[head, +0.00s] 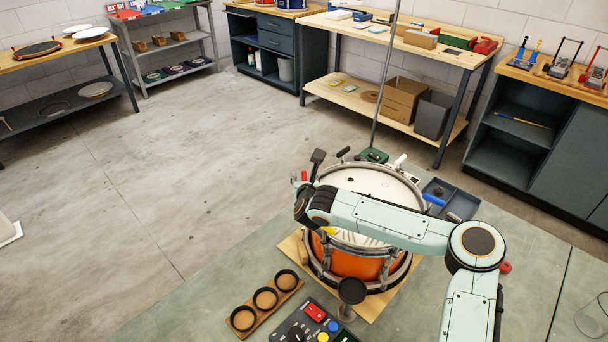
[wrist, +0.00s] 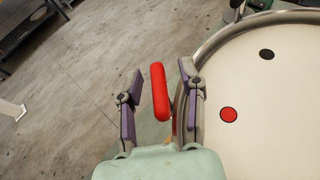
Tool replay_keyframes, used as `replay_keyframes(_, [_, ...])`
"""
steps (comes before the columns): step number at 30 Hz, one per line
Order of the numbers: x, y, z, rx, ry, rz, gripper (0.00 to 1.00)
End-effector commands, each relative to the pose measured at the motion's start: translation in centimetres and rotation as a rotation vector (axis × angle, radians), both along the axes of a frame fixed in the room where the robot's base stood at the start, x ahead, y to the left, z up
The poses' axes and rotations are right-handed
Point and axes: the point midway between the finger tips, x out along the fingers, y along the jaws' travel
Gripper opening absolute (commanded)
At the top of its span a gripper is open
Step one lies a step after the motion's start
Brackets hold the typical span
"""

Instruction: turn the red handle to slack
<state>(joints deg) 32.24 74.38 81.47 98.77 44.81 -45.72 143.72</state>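The red handle (wrist: 160,92) is a rounded bar standing beside the drum's rim in the wrist view. My gripper (wrist: 162,76) is open around it, with one finger on each side. The white drumhead (wrist: 270,120) carries a red dot and a black dot.
A wooden holder with black rings (head: 265,299) and a control box with coloured buttons (head: 314,312) stand in front of the drum. A dark tray (head: 462,203) is to its right. A thin upright pole (head: 385,80) rises behind it. Open floor lies left.

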Motion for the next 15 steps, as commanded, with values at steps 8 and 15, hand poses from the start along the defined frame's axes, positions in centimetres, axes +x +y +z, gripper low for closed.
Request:
replay_keyframes(8, [1.43,0.1,-0.56,-0.001,-0.001,0.003,0.39])
replay_keyframes(15, [1.4,0.09,-0.53,-0.001,-0.001,0.002,0.11])
